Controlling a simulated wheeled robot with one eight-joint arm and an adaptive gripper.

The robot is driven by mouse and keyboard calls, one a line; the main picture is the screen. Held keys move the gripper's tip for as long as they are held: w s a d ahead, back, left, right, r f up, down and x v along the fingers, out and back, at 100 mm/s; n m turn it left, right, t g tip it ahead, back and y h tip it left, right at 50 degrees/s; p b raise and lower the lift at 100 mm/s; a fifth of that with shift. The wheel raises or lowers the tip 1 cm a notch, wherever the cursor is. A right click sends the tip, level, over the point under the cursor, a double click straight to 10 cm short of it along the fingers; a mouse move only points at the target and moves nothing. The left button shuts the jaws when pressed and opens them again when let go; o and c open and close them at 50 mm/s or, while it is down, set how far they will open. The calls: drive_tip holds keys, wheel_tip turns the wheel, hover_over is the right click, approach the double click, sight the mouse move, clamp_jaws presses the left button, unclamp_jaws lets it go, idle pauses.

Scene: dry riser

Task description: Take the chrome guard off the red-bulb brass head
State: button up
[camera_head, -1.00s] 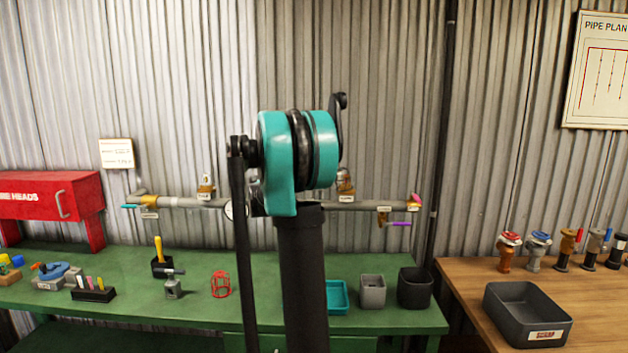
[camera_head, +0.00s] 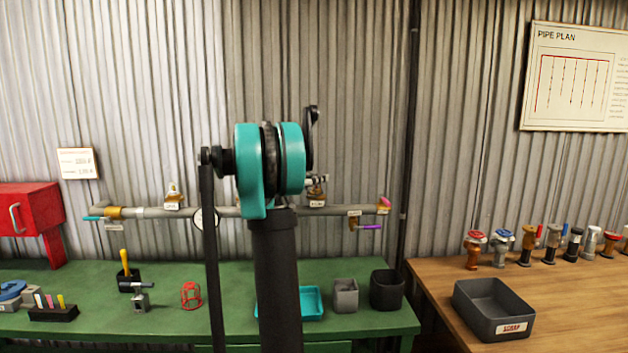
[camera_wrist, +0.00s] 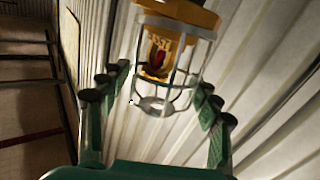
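The brass head (camera_wrist: 185,14) with a red bulb (camera_wrist: 157,62) is at the top of the wrist view. The chrome guard (camera_wrist: 172,78) is a wire cage around the bulb, with a ring at its free end. My gripper (camera_wrist: 163,85) is open, with a green finger on each side of the guard's free end and visible gaps to both. Nothing shows in its grasp. In the head view, a brass head on the pipe (camera_head: 317,201) shows just right of my arm; its bulb and guard are too small to make out. My gripper is not clear there.
The grey pipe (camera_head: 150,213) runs along the corrugated wall with another head and a gauge. The green bench (camera_head: 95,270) below holds a red wire cage (camera_head: 190,295), a teal tray (camera_head: 312,303) and two bins. A dark tray (camera_head: 492,310) and several valves stand on the wooden bench.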

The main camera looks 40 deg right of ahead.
drive_tip(key=c, duration=1.2)
drive_tip(key=shift+r, duration=0.25)
drive_tip(key=shift+r, duration=0.1)
drive_tip(key=shift+r, duration=0.35)
drive_tip(key=shift+c, duration=0.4)
drive_tip(key=shift+r, duration=0.3)
drive_tip(key=shift+r, duration=0.35)
drive_tip(key=shift+c, duration=0.2)
drive_tip(key=shift+r, duration=0.35)
drive_tip(key=shift+r, duration=0.35)
clamp_jaws()
drive_tip(key=shift+r, duration=2.25)
